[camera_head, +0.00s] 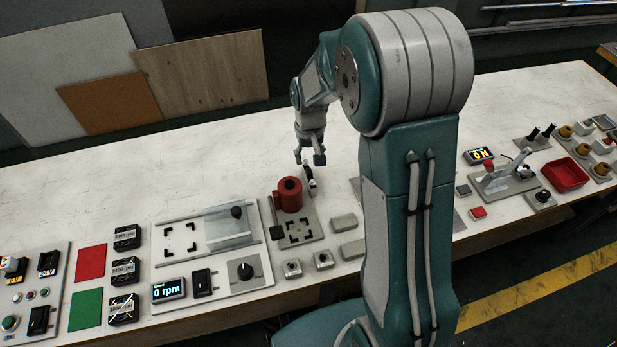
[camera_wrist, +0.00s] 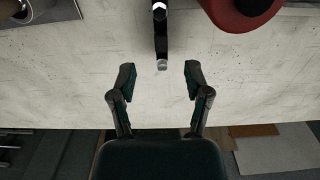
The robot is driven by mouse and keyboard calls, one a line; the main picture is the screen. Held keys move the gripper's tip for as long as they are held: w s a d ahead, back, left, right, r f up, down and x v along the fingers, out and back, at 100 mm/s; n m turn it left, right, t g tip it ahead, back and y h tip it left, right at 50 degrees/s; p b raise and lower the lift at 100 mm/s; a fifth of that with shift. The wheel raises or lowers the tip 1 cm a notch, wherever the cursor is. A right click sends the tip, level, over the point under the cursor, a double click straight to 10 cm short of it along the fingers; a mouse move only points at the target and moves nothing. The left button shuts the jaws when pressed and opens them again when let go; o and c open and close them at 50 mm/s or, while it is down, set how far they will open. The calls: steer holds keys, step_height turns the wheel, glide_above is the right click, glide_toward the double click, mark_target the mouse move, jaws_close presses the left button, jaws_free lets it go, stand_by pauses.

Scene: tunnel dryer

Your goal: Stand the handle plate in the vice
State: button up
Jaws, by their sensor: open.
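My gripper (camera_head: 311,155) is open and empty above the white bench, behind the red cylinder (camera_head: 289,195). Its two fingers (camera_wrist: 160,82) are spread apart in the wrist view. A slim dark bar with shiny metal ends (camera_wrist: 161,40) lies just ahead of the gap, in line with it. This bar also shows just below the gripper in the head view (camera_head: 310,180), beside the red cylinder. I cannot tell for sure which part is the handle plate or which is the vice. A grey clamp-like device with a red-knobbed lever (camera_head: 505,172) stands at the right.
The red cylinder stands on a grey base with black corner marks (camera_head: 318,235). Grey blocks (camera_head: 344,222) lie to its right. A panel with a black knob and display (camera_head: 168,290) is left. A red tray (camera_head: 566,174) is far right. The bench's back left is clear.

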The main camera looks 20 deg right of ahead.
mark_target(309, 170)
step_height(309, 170, down, 7)
steer(key=shift+w+a+r, duration=0.1)
steer(key=shift+r, duration=0.05)
jaws_close()
